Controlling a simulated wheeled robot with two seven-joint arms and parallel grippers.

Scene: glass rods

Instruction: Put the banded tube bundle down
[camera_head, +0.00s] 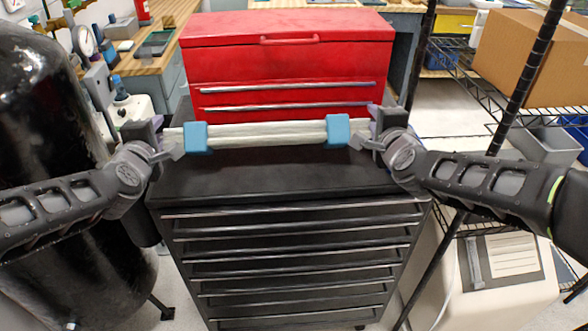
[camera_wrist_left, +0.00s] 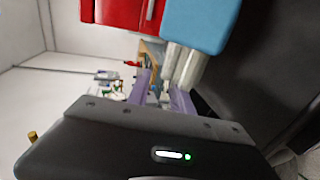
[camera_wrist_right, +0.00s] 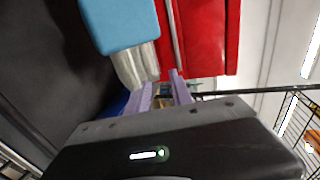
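The banded tube bundle (camera_head: 268,134) is a row of pale, clear tubes with a blue band near each end. It lies level across the black cabinet's top (camera_head: 280,178), in front of the red toolbox; I cannot tell whether the bands touch the top. My left gripper (camera_head: 168,137) is at its left end and my right gripper (camera_head: 364,127) at its right end. In the left wrist view the purple fingers stand apart, with the tube end (camera_wrist_left: 187,65) off to one side. The right wrist view shows the same at the other end (camera_wrist_right: 136,66). Both grippers look open.
The red toolbox (camera_head: 288,60) stands close behind the bundle. A black tank (camera_head: 50,130) is at the left. A wire shelf with a cardboard box (camera_head: 535,58) stands at the right. The front part of the cabinet top is clear.

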